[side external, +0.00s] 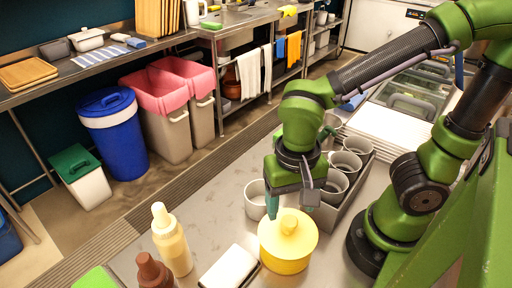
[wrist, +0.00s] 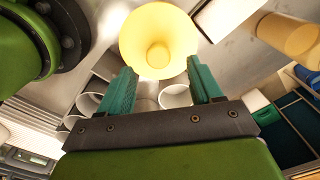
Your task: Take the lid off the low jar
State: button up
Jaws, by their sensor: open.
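The low jar (side external: 286,263) is yellow and round and stands on the steel counter. Its yellow lid (side external: 304,238) is on it, with a round knob in the middle. In the wrist view the lid (wrist: 140,32) shows at the top, its knob facing the camera. My gripper (side external: 290,207) is just above the jar, towards its far side, with teal fingers pointing down. In the wrist view my gripper (wrist: 164,72) has its fingers wide apart, nothing between them, and the knob appears just beyond the tips. I cannot tell whether a fingertip touches the lid.
A cream squeeze bottle (side external: 172,246) and a brown bottle (side external: 154,272) stand left of the jar. A white block in a dark tray (side external: 230,268) lies close beside it. A lone cup (side external: 255,200) and a caddy of grey cups (side external: 334,184) stand behind, near my gripper.

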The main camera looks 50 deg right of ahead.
aim_at(289, 220)
notch_tip(289, 220, down, 4)
jog(key=shift+d+f, duration=0.15)
jog(key=shift+c, duration=0.5)
grip_shut()
